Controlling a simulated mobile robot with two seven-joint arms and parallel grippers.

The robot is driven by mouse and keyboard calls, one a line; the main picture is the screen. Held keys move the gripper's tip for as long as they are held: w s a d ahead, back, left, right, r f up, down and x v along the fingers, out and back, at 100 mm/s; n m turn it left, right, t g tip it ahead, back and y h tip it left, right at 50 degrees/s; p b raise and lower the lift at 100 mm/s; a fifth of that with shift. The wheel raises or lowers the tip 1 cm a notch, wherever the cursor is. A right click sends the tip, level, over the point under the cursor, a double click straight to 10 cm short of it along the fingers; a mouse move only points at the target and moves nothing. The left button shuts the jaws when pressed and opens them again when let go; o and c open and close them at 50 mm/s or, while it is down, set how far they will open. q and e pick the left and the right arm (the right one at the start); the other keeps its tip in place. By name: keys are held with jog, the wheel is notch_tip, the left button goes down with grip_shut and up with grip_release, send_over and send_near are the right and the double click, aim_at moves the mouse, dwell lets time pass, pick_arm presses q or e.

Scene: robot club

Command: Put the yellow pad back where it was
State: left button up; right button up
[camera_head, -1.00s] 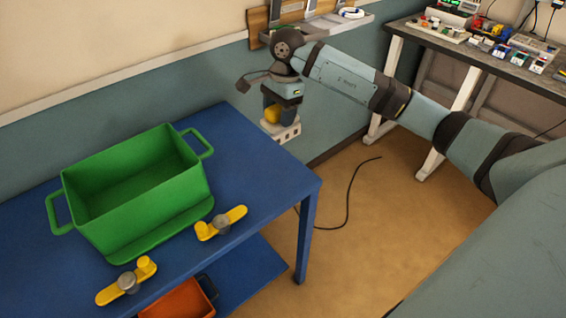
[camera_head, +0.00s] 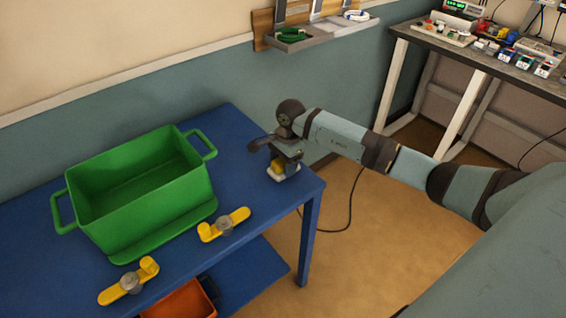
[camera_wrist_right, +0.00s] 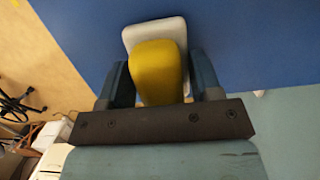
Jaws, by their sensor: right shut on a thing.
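The yellow pad (camera_head: 276,165) has a white base under it. My right gripper (camera_head: 284,160) is shut on it and points down over the right end of the blue table (camera_head: 245,190). In the right wrist view the yellow pad (camera_wrist_right: 158,75) sits between the two dark fingers, with its white base (camera_wrist_right: 153,32) over the blue tabletop (camera_wrist_right: 245,40). I cannot tell whether the base touches the table. My left gripper is not in view.
A green crate (camera_head: 145,210) stands on the table to the left. Two yellow clamp-like pieces (camera_head: 224,225) (camera_head: 128,282) lie in front of it. An orange bin (camera_head: 182,302) is on the lower shelf. A wall shelf (camera_head: 320,34) hangs behind. The tabletop between crate and gripper is clear.

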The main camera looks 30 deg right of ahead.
jog(key=shift+f, duration=0.2)
jog(key=o, duration=0.8)
jog(key=shift+r, duration=0.1)
